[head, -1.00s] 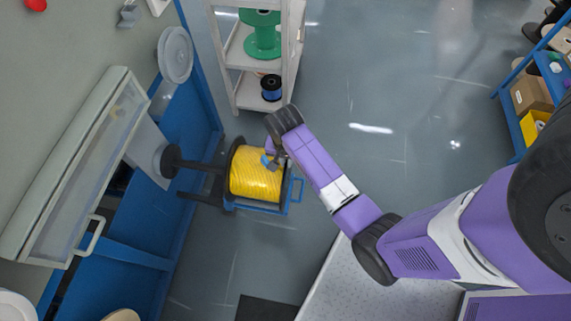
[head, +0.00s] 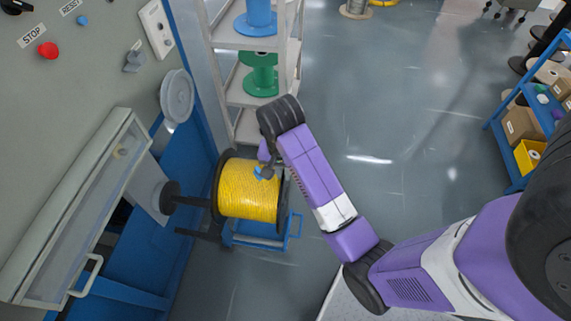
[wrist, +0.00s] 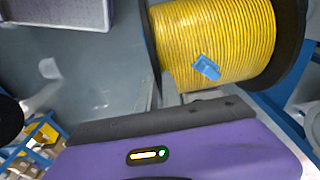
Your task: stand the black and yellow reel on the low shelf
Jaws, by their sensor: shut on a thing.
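The black and yellow reel (head: 246,191), yellow cable between black flanges, appears lifted above a blue trolley (head: 256,240) in the head view. In the wrist view the reel (wrist: 215,40) fills the upper right, with a small blue tag (wrist: 207,67) on its cable. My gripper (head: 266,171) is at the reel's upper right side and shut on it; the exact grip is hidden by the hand. The low shelf (head: 246,128) is on the pale rack behind the reel, partly hidden by my arm.
A machine spindle (head: 170,199) points at the reel's left side from the blue-framed machine. The rack holds a green reel (head: 261,76) and a blue reel (head: 256,15) higher up. Open floor (head: 370,120) lies right of the rack. A blue shelf cart (head: 512,165) stands far right.

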